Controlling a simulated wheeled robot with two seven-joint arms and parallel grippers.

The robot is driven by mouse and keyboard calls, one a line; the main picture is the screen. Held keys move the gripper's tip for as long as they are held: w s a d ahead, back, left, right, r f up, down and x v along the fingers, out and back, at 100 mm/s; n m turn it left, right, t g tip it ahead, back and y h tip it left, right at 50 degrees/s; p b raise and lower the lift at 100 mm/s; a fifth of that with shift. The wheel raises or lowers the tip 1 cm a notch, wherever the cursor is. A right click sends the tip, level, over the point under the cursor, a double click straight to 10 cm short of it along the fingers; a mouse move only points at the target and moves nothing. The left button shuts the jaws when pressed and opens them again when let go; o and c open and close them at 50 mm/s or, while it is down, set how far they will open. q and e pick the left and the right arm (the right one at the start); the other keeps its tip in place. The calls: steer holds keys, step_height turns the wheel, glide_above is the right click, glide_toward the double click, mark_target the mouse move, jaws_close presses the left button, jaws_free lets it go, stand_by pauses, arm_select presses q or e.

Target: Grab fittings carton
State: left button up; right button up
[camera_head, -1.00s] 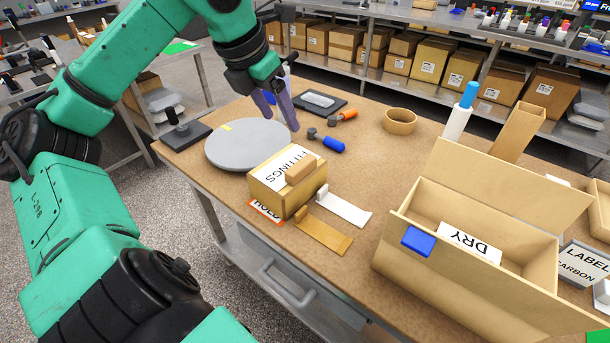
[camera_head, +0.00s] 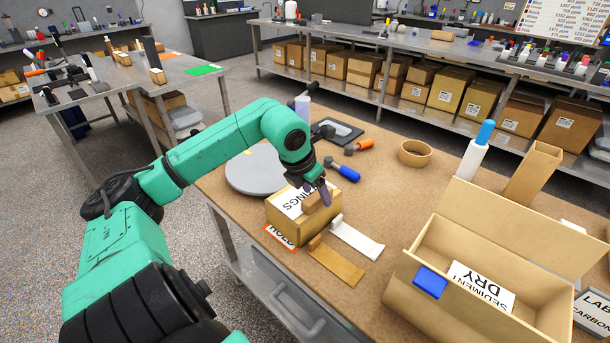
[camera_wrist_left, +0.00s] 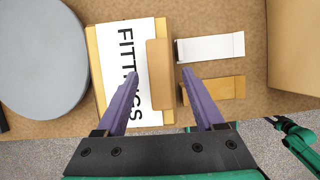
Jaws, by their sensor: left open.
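The fittings carton (camera_head: 288,222) is a small tan box with a white FITTINGS label on top and a raised tan block (camera_wrist_left: 159,88) along its top. It sits near the table's front edge, in front of the grey round plate. My left gripper (camera_head: 317,196) is above the carton, pointing down, with its purple fingers apart and empty. In the left wrist view the fingertips (camera_wrist_left: 160,74) lie to either side of the raised block, one over the label and one beyond the block's right side. Contact cannot be told. My right gripper is not seen.
A grey round plate (camera_head: 255,170) is left of the carton. A white strip (camera_head: 357,240) and a tan strip (camera_head: 337,264) lie at its right. An open box marked SEDIMENT DRY (camera_head: 450,300) stands further right. A blue-handled tool (camera_head: 343,171) lies behind.

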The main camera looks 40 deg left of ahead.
arm_select(q)
jaws_close()
steer(key=shift+r, duration=0.15)
stand_by(1.2)
